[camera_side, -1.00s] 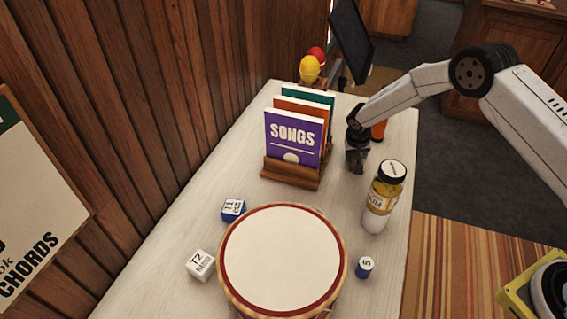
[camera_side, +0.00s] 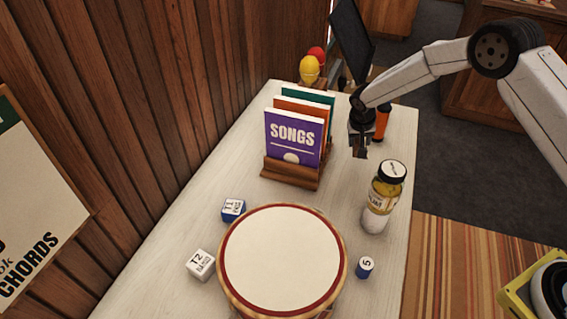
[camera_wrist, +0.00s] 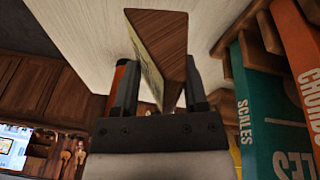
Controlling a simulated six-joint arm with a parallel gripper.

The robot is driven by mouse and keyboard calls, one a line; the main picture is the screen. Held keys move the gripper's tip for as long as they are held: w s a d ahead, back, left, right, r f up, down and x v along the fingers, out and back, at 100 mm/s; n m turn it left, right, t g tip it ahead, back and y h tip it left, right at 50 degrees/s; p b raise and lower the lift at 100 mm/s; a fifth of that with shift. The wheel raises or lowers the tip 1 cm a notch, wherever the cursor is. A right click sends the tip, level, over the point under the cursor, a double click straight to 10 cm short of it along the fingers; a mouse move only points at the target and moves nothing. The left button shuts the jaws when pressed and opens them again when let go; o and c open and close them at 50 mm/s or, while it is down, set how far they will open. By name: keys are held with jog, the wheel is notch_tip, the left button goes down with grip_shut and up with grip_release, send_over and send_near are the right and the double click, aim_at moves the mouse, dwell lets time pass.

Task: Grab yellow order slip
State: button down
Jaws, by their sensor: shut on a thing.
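My gripper (camera_side: 361,142) is shut on a small dark wooden wedge-shaped block (camera_side: 360,153) and holds it above the pale table, right of the songbook rack. In the wrist view the brown wood-grain block (camera_wrist: 160,38) sits between both fingers of my gripper (camera_wrist: 158,85). Its left side carries a pale, yellowish printed face (camera_wrist: 147,66), seen edge-on; I cannot tell whether this is the yellow order slip. No other yellow slip shows clearly in either view.
The songbook rack (camera_side: 291,172) stands close left. An orange-handled item (camera_side: 382,122) is just behind the gripper. A dark-capped jar (camera_side: 382,198) stands in front. A round drum (camera_side: 282,259) and small blocks are nearer. The table's right edge is close.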

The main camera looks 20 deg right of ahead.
jog(key=shift+r, duration=2.1)
jog(key=shift+r, duration=0.1)
